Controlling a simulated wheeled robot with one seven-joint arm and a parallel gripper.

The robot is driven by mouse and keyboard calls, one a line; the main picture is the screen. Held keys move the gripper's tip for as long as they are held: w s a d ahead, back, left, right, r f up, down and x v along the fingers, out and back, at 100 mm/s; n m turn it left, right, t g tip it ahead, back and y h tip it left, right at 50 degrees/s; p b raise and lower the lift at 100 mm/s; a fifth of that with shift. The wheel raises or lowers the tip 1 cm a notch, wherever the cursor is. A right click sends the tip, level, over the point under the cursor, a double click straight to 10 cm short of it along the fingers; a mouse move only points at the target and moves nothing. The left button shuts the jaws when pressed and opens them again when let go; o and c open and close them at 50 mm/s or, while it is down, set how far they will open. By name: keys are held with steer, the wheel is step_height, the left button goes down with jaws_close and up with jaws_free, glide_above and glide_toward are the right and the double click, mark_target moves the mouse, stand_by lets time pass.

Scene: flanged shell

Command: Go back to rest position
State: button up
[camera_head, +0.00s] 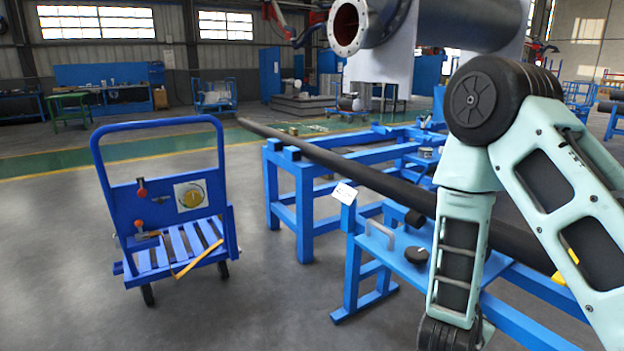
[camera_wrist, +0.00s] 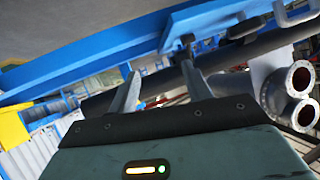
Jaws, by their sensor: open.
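My gripper (camera_wrist: 161,76) shows in the wrist view with its two fingers spread apart and nothing between them. Its tips are out of the head view, where my arm comes down on the right side and leaves at the bottom edge. The large grey flanged shell (camera_head: 455,22) is at the top of the head view, with a pale bolt-holed flange (camera_head: 348,27) on its left end. In the tilted wrist view, flanged pipe ends (camera_wrist: 301,78) show at the right, apart from the fingers.
A blue workbench (camera_head: 408,262) with a black knob-like item (camera_head: 416,256) stands beside my arm. A long dark bar (camera_head: 350,170) lies across blue frames (camera_head: 305,205). A blue cart (camera_head: 165,195) stands at left. Grey floor (camera_head: 270,305) between cart and bench is clear.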

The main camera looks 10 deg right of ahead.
steer(key=w+a+r+n+y, duration=0.1)
steer(key=a+r+n+y, duration=0.2)
steer(key=a, duration=0.6)
steer(key=a+n+y, duration=0.2)
steer(key=a+y, duration=0.3)
steer(key=a, duration=0.3)
steer(key=s+a+r+n+g+y, duration=0.2)
steer(key=s+a+r+n, duration=0.15)
steer(key=a, duration=0.25)
steer(key=s+a+r+n+g+y, duration=0.2)
steer(key=s+a+n+y, duration=0.1)
steer(key=s+a+n, duration=0.15)
steer(key=s+r+n+g+h, duration=0.1)
steer(key=s+r+n+g, duration=0.15)
steer(key=s, duration=0.45)
steer(key=s+r+n+g+h, duration=0.1)
steer(key=s+r+n, duration=0.25)
steer(key=s, duration=0.35)
step_height(320, 180, up, 22)
steer(key=n+p, duration=0.1)
steer(key=p, duration=2.1)
steer(key=shift+s+d+r+h, duration=0.15)
steer(key=shift+s+d+h, duration=0.2)
steer(key=shift+d+h, duration=0.1)
